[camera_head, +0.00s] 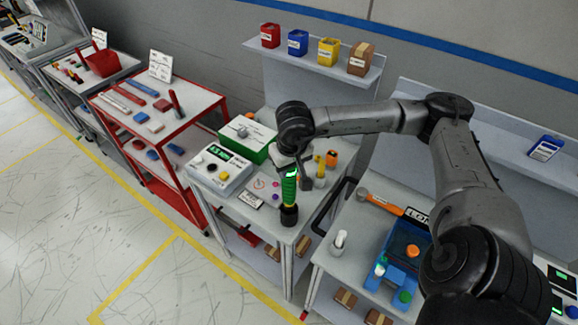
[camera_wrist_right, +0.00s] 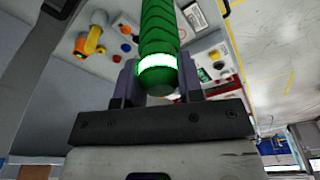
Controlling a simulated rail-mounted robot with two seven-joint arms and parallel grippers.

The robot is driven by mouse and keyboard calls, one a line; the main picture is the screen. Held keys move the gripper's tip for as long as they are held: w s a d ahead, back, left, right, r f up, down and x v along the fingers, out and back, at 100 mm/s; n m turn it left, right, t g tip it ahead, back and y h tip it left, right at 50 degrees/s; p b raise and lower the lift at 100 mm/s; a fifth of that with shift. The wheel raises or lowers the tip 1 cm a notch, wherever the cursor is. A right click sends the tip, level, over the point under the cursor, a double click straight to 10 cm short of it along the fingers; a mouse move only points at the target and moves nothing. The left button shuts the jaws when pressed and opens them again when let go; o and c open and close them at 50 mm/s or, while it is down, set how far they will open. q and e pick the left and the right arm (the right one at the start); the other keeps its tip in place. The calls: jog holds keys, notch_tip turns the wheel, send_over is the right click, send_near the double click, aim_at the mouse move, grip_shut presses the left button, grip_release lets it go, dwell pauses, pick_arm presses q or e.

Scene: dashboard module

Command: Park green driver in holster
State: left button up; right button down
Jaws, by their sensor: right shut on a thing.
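The green driver (camera_head: 289,190) hangs upright over the front edge of the middle table. My right gripper (camera_head: 291,172) is shut on its upper end. In the right wrist view the ribbed green handle (camera_wrist_right: 160,30), with a glowing white ring, sits between the two fingers of the right gripper (camera_wrist_right: 157,82). A dark cylindrical cup (camera_head: 289,215) is directly below the green part in the head view. I cannot tell whether this is the holster or the driver's own lower end, nor whether anything is seated. My left gripper is not in view.
The middle table (camera_head: 232,202) carries a meter box (camera_head: 220,168), a green-sided case (camera_head: 248,137) and a yellow-handled tool (camera_head: 319,166). An orange-handled hammer (camera_head: 385,203) and a blue tray (camera_head: 405,253) are on the right table. The floor at front left is clear.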

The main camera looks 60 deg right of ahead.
jog(key=shift+f, duration=0.15)
jog(key=c, duration=1)
grip_release()
jog(key=o, duration=0.3)
jog(key=r, duration=0.4)
jog(key=s+r, duration=0.1)
jog(key=r, duration=0.4)
jog(key=a+r, duration=0.1)
jog(key=r, duration=0.3)
jog(key=shift+s+a+r+p, duration=0.1)
jog(key=shift+s+r+p, duration=0.2)
jog(key=shift+r+p, duration=0.1)
